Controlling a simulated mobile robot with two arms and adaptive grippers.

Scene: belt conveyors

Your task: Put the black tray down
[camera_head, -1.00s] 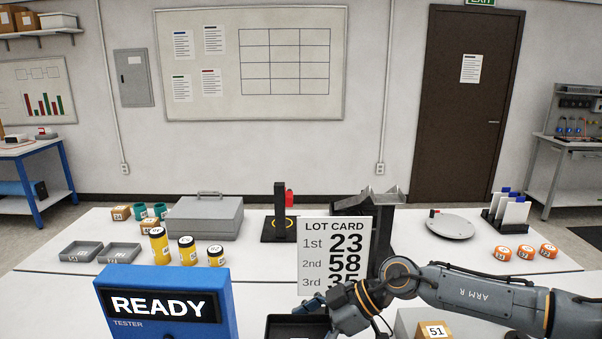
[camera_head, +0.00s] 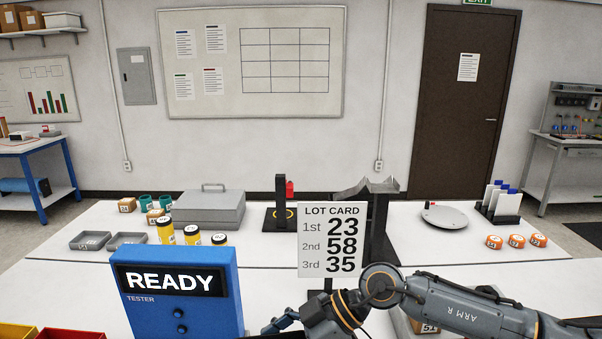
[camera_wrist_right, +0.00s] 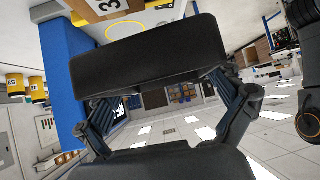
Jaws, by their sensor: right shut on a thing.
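The black tray (camera_head: 288,335) shows only as a dark strip at the bottom edge of the head view, in front of the lot card; most of it is cut off. My right gripper (camera_head: 284,322) is at the tray, right of the blue tester, and is shut on it. In the right wrist view a broad black slab, which seems to be the tray (camera_wrist_right: 150,55), spans the fingers. What lies under the tray is hidden. My left gripper is not in view.
The blue READY tester (camera_head: 180,295) stands just left of my right gripper. The lot card (camera_head: 331,240) reads 23, 58, 35 and stands behind it. Yellow (camera_head: 15,332) and red (camera_head: 72,335) bins show at bottom left. A boxed item (camera_head: 428,326) is partly behind my right arm.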

